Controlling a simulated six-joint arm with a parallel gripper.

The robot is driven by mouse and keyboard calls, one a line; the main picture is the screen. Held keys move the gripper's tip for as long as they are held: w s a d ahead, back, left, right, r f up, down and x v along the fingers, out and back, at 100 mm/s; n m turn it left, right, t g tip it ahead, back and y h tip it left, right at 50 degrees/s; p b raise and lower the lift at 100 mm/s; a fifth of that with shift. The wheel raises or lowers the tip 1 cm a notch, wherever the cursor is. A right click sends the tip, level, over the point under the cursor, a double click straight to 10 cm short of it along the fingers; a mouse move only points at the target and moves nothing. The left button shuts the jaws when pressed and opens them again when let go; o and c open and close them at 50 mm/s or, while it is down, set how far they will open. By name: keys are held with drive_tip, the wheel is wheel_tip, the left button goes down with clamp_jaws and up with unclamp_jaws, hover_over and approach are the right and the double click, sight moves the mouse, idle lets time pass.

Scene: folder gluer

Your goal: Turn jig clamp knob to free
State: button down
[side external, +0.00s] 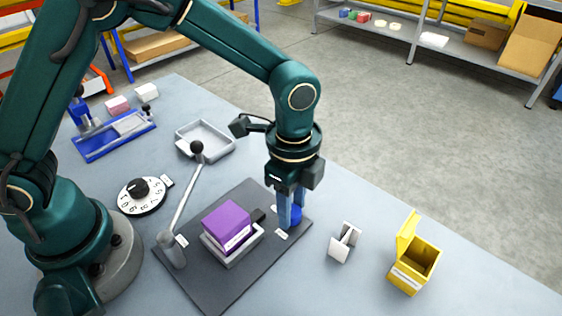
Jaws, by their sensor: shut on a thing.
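The jig stands on a dark grey base plate (212,284) on the table. A purple block (227,222) sits in a light grey holder (233,255) on the plate. The blue clamp knob (297,215) is at the plate's right side. My gripper (290,212) points down over it with its blue fingers shut on the knob. The fingers hide part of the knob. A dark clamp piece (258,215) lies between the block and the knob. Small white labels lie near the knob, but I cannot read them.
A lever with a black ball (197,147) rises at the plate's left. A numbered dial (141,194), a grey tray (206,140) and a blue fixture (112,136) stand farther back. A bent white piece (344,243) and an open yellow box (414,262) stand to the right.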

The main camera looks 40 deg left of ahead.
drive_tip(key=shift+n, duration=0.3)
drive_tip(key=n, duration=0.3)
drive_tip(key=shift+n, duration=0.3)
drive_tip(key=n, duration=0.4)
drive_tip(key=shift+n, duration=0.3)
drive_tip(key=n, duration=0.4)
drive_tip(key=shift+n, duration=0.3)
drive_tip(key=shift+n+g, duration=0.3)
drive_tip(key=shift+n, duration=1.9)
drive_tip(key=shift+c, duration=2.2)
unclamp_jaws()
